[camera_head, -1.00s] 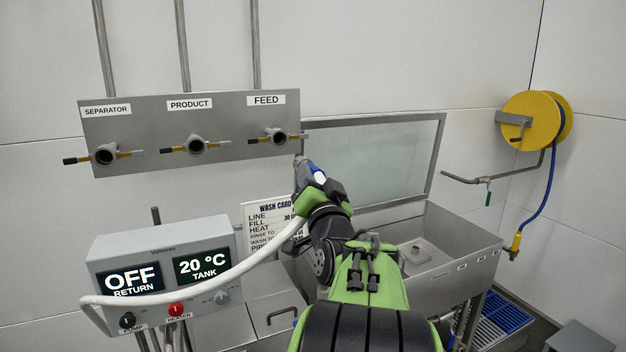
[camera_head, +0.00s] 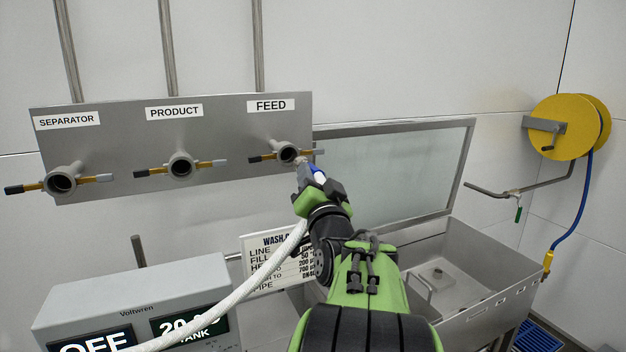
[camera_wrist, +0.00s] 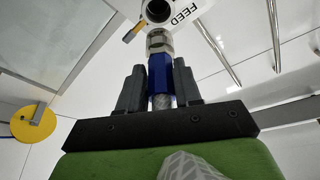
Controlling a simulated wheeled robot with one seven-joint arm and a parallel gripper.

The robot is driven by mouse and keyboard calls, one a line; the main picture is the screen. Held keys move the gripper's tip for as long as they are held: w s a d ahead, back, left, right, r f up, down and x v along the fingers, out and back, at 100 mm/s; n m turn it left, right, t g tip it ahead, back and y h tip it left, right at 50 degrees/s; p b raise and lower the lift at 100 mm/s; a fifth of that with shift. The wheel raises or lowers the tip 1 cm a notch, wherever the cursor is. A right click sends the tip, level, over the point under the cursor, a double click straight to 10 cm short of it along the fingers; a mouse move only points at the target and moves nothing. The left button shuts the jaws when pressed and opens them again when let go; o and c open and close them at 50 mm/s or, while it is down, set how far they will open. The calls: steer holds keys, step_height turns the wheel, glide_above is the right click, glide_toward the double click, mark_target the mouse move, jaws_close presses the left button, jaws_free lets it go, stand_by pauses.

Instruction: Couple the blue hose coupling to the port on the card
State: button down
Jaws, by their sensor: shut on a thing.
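The blue hose coupling (camera_wrist: 160,72) is held between the fingers of my gripper (camera_wrist: 159,88), with its metal end pointing forward and the hose running back. In the head view my gripper (camera_head: 318,182) is shut on the coupling (camera_head: 317,174), just below and right of the FEED port (camera_head: 287,153). In the wrist view the open FEED port (camera_wrist: 158,10) lies just beyond the metal end; whether they touch, I cannot tell. The PRODUCT port (camera_head: 181,165) and SEPARATOR port (camera_head: 61,182) are open to the left. The wash card (camera_head: 268,262) is partly hidden behind the hose, its port line unreadable.
A white hose (camera_head: 240,292) trails down left across the control box (camera_head: 140,290). A steel sink (camera_head: 470,285) with a raised lid (camera_head: 395,170) stands at the right. A yellow hose reel (camera_head: 563,128) hangs on the right wall.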

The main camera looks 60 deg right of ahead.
mark_target(295, 166)
steer(key=shift+w+d+p, duration=0.4)
steer(key=shift+w+d, duration=0.05)
steer(key=shift+w, duration=0.35)
steer(key=shift+w+d+p, duration=0.35)
steer(key=shift+w+d, duration=0.15)
steer(key=shift+w, duration=0.3)
steer(key=shift+w+d+p, duration=0.4)
steer(key=shift+w+d, duration=0.05)
steer(key=shift+w, duration=0.45)
steer(key=shift+b, duration=1.05)
steer(key=shift+w+d, duration=0.15)
steer(key=shift+w, duration=0.05)
steer(key=shift+w+d, duration=0.15)
steer(key=shift+w, duration=0.1)
steer(key=shift+w+d+p, duration=0.25)
steer(key=shift+w+d, duration=0.1)
steer(key=shift+w, duration=0.2)
steer(key=shift+w+d+p, duration=0.25)
steer(key=shift+w+d, duration=0.05)
steer(key=shift+w, duration=0.25)
steer(key=c, duration=0.7)
jaws_free()
